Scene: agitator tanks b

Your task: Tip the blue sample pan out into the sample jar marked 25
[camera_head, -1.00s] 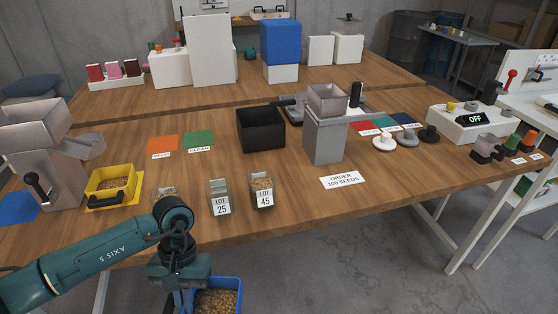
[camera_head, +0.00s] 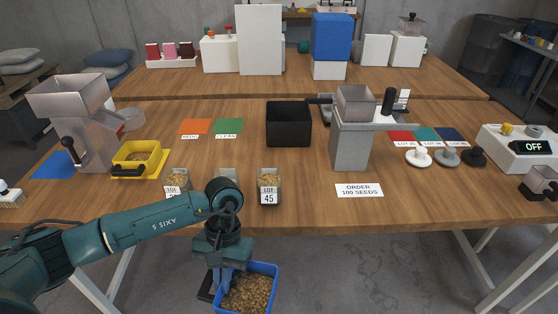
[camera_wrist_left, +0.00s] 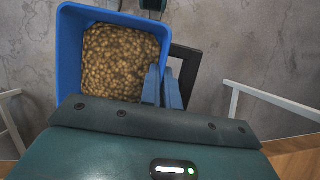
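The blue sample pan (camera_head: 272,268), full of tan seeds, hangs in the air in front of the table's front edge. My left gripper (camera_head: 222,272) is shut on it at its dark handle side. In the left wrist view the fingers (camera_wrist_left: 162,88) are close together at the right wall of the pan (camera_wrist_left: 68,60), which looks about level. The sample jar marked 25 (camera_head: 228,173) stands near the table's front edge, mostly hidden behind my left arm; its label is covered now.
The LOT 45 jar (camera_head: 269,186) stands close right of jar 25, another jar (camera_head: 177,181) close left. A yellow pan (camera_head: 136,162) is farther left. A black bin (camera_head: 288,124) and grey stand (camera_head: 351,147) are behind. Open floor lies below the pan.

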